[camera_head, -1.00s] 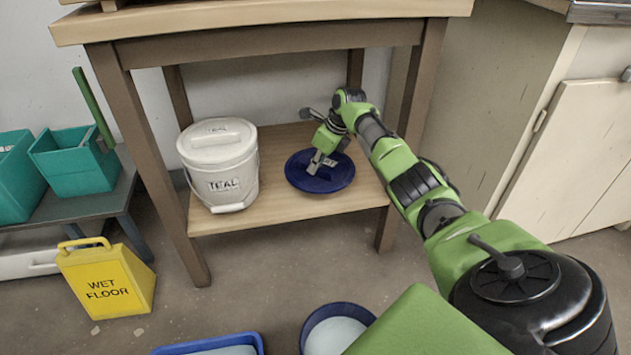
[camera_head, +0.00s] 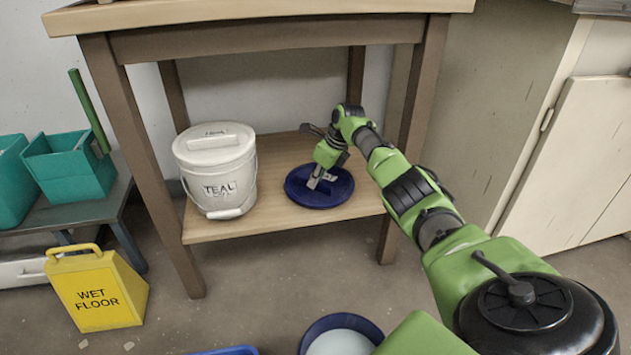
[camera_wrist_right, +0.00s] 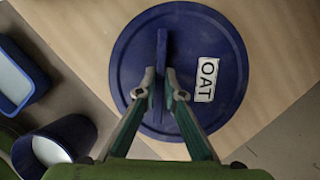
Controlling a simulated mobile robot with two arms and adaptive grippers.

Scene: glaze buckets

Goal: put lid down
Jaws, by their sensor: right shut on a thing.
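The lid is a round dark blue disc (camera_head: 335,193) with an upright bar handle and a white label reading "OAT". It is at the right part of the wooden lower shelf (camera_head: 275,220) in the head view and looks level, on or very close to the boards. In the right wrist view the lid (camera_wrist_right: 215,45) fills the middle. My right gripper (camera_head: 318,180) is above the lid, its fingers (camera_wrist_right: 165,92) shut on the handle from both sides. My left gripper is not in view.
A white lidded bucket (camera_head: 217,175) labelled "TEAL" stands left of the lid. Table legs (camera_head: 400,140) frame the shelf. An open blue bucket (camera_head: 340,335) with pale contents stands on the floor in front. A yellow wet floor sign (camera_head: 95,290) and teal bins (camera_head: 75,170) are at left.

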